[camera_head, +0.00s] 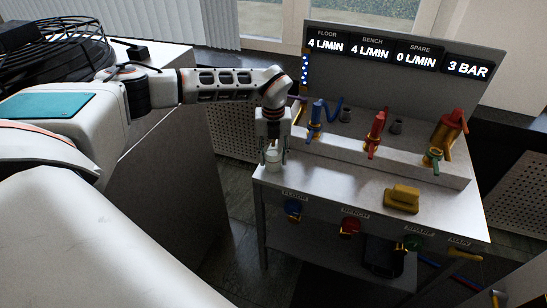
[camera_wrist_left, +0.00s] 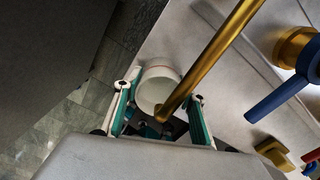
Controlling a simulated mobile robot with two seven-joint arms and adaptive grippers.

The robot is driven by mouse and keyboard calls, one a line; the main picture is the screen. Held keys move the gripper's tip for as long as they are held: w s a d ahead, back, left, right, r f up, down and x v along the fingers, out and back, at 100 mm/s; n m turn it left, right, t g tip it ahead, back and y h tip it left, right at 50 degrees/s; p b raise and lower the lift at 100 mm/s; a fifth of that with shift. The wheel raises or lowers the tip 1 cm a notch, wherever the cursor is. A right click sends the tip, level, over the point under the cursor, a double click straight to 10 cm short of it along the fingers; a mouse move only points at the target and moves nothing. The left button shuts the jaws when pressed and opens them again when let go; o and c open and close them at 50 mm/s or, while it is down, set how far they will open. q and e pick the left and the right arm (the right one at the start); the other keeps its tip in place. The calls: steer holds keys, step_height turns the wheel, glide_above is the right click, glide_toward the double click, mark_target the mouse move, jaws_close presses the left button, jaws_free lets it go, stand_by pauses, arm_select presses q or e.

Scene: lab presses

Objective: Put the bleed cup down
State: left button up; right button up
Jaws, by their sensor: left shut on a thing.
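The bleed cup (camera_head: 273,156) is small and white, at the left end of the grey bench (camera_head: 335,178). My left gripper (camera_head: 272,162) reaches down over that end with its fingers on either side of the cup, shut on it. In the left wrist view the cup (camera_wrist_left: 157,86) sits between the teal-padded fingers of my left gripper (camera_wrist_left: 160,108). A brass pipe (camera_wrist_left: 215,52) crosses in front of the cup there. I cannot tell whether the cup's base touches the bench top. My right gripper is not in view.
Blue (camera_head: 315,118) and red (camera_head: 376,130) valves stand along the bench's raised back ledge, with a green-handled one (camera_head: 434,155) at right. A yellow block (camera_head: 402,198) lies on the bench. The bench middle is clear. The bench's left edge is close to the cup.

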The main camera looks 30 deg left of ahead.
arm_select(q)
steer(key=shift+f, duration=0.15)
steer(key=o, duration=1.1)
